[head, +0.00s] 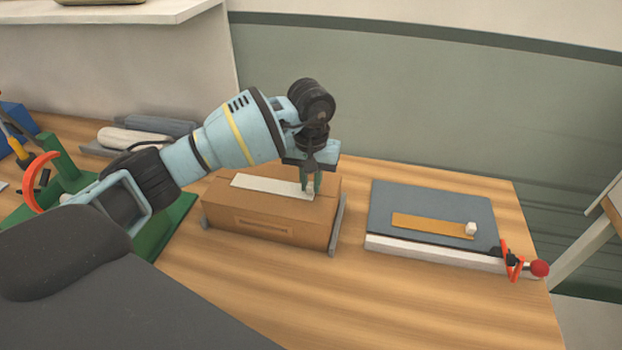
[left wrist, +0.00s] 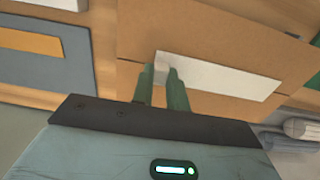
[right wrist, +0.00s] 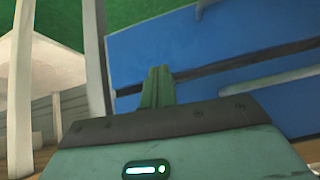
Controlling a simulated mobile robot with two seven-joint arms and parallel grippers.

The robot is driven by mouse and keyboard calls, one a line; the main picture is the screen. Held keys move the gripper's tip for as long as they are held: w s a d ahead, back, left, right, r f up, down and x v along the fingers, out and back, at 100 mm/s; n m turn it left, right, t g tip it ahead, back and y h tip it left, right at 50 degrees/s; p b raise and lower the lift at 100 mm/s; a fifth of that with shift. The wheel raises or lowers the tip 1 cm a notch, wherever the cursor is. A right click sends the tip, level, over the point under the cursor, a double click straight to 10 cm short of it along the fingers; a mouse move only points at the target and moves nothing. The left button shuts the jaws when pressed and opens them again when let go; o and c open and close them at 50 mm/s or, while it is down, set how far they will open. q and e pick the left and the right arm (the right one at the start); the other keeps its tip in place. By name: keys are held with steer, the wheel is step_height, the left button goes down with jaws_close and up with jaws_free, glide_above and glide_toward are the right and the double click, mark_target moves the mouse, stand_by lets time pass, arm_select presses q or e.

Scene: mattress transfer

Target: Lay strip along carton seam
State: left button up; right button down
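The brown carton (head: 270,226) stands on the wooden table. The pale strip (head: 262,184) lies along the middle of its top, looking flat, and also shows in the left wrist view (left wrist: 220,76). It covers much of the seam line. My left gripper (head: 309,186) is at the strip's right end, its fingers slightly apart around a small whitish tab there. In the left wrist view the fingers (left wrist: 163,80) straddle the strip's end; the tab is mostly hidden. My right gripper (right wrist: 158,82) has its fingertips together, empty, in front of a blue object; it is outside the head view.
Grey side rails (head: 338,224) flank the carton. A green stand with an orange hook (head: 40,180) is at left. The front table is clear.

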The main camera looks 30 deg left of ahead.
arm_select(q)
steer(key=o, duration=0.5)
steer(key=shift+c, duration=0.2)
step_height(320, 180, up, 12)
steer(key=shift+r, duration=0.15)
